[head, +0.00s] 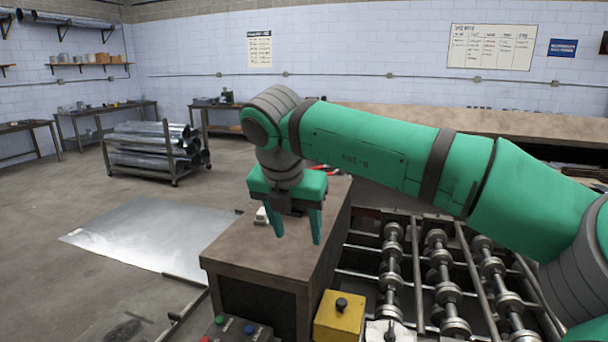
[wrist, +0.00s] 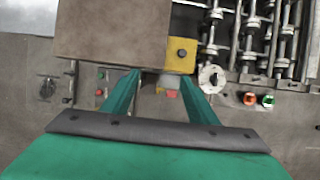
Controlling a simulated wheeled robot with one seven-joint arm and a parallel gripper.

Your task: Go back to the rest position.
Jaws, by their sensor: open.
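My gripper (head: 297,238) is open, and nothing shows between its two green fingers. In the head view it hangs fingers down over the brown-topped bench (head: 262,252), with my green arm reaching in from the right. I cannot tell exactly how high it is above the top. In the wrist view the two fingers (wrist: 150,75) point toward the edge of the brown top (wrist: 112,28). Small red and pale things show blurred between them in the background.
A yellow box (head: 338,317) with a black knob stands at the bench's front right. A button panel (head: 236,331) is at the front. Roller rows (head: 447,294) lie right. A metal sheet (head: 155,233) lies left. A small white item and a red item sit behind my gripper.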

